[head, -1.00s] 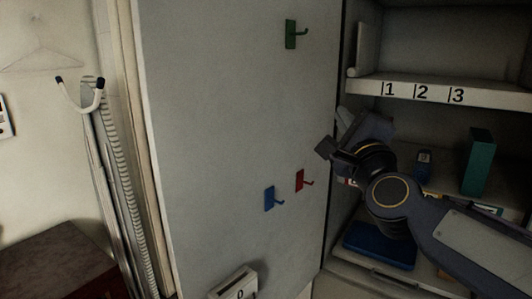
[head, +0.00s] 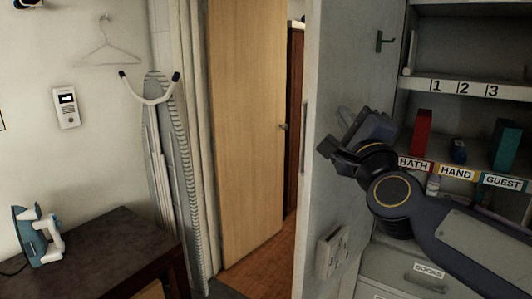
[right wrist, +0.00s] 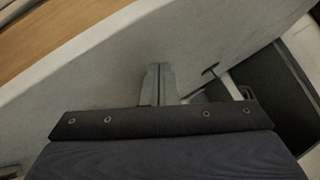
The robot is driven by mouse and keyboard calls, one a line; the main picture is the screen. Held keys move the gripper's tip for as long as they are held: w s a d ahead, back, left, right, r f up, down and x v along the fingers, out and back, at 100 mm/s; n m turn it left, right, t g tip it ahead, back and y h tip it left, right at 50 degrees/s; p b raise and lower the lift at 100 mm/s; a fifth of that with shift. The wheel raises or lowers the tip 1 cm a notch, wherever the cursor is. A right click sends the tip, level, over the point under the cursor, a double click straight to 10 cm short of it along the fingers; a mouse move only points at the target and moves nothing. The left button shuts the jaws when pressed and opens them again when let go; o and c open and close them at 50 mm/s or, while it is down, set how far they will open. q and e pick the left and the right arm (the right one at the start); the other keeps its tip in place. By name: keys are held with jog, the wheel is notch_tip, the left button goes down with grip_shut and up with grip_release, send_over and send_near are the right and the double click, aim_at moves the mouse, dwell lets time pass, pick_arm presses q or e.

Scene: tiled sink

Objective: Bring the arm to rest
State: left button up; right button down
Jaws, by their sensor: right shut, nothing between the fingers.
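My right arm comes in from the right in the head view. Its right gripper (head: 343,116) is raised in front of the grey panel (head: 333,75), left of the shelves. In the right wrist view the two fingers (right wrist: 158,72) are together with nothing between them. Whether the fingertips touch the panel surface cannot be told. My left arm and gripper are not in view.
Shelves (head: 462,90) with a red box (head: 421,133), a green box (head: 505,146) and labels stand close on the right. A wooden door (head: 245,120), an ironing board (head: 165,150) and a dark table (head: 95,245) with an iron (head: 38,235) are to the left.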

jog(key=shift+s+a+f+n, duration=0.15)
jog(key=shift+s+a+n, duration=0.2)
jog(key=shift+s+n, duration=0.05)
jog(key=shift+s+f+n+y, duration=0.15)
jog(key=shift+f+n+y, duration=0.15)
jog(key=shift+n+y, duration=0.1)
jog(key=s+d+f+n+g, duration=0.2)
jog(key=s+f+n+g, duration=0.3)
jog(key=s+f, duration=0.4)
jog(key=s+d+f+n+g, duration=0.2)
jog(key=s+f+n+g, duration=0.3)
jog(key=s+f, duration=0.5)
jog(key=s+d+f+n+g, duration=0.2)
jog(key=s+f+n+g, duration=0.4)
jog(key=f, duration=1.2)
jog(key=s+n, duration=0.1)
jog(key=s, duration=0.2)
jog(key=shift+s+d+f+n+y, duration=0.25)
jog(key=shift+s+n+y, duration=0.05)
jog(key=shift+s+y, duration=0.1)
